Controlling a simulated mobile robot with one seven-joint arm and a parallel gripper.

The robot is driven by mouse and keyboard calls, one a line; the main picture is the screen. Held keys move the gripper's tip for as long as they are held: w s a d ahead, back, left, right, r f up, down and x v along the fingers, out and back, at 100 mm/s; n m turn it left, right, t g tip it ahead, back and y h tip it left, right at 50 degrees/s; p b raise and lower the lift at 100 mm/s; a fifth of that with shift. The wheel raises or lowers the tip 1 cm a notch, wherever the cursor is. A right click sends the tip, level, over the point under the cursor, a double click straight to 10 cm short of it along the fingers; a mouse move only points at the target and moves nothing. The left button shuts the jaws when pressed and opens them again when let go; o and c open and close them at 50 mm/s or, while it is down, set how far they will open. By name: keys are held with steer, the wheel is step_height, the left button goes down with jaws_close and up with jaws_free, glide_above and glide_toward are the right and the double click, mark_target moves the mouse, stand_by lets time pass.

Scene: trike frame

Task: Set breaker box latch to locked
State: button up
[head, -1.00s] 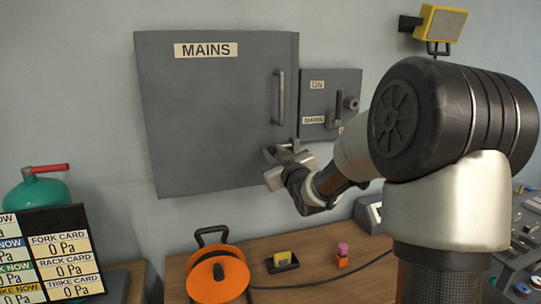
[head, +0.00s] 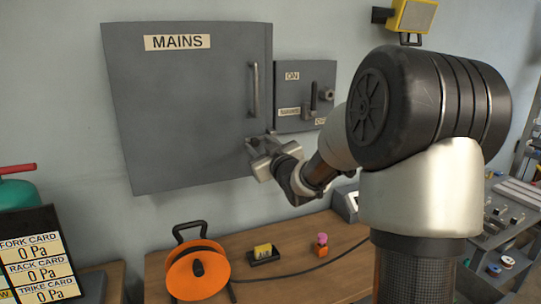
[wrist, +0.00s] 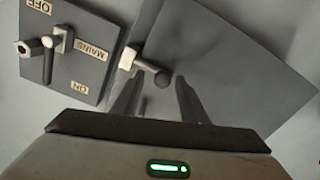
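The grey breaker box (head: 190,110), labelled MAINS, hangs on the wall with its door closed and a vertical handle (head: 254,90) on the door's right side. The latch (wrist: 147,66) is a short metal lever with a dark ball end, on a bracket at the box's edge. In the head view my gripper hides most of it. My gripper (head: 262,150) is at the lower right edge of the box. In the wrist view my gripper (wrist: 158,84) is open, with the lever's ball end between its fingertips. I see a gap on both sides; contact is unclear.
A smaller switch box (head: 305,72) with a lever and ON label is mounted right of the breaker box. On the bench (head: 225,285) below are an orange cable reel (head: 190,275), a yellow block (head: 263,251) and a pink-topped item (head: 321,245). A yellow lamp (head: 411,17) is above right.

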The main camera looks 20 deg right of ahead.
steer(key=s+d, duration=0.1)
steer(key=s, duration=1.5)
steer(key=shift+s, duration=0.35)
steer(key=shift+d+r, duration=0.1)
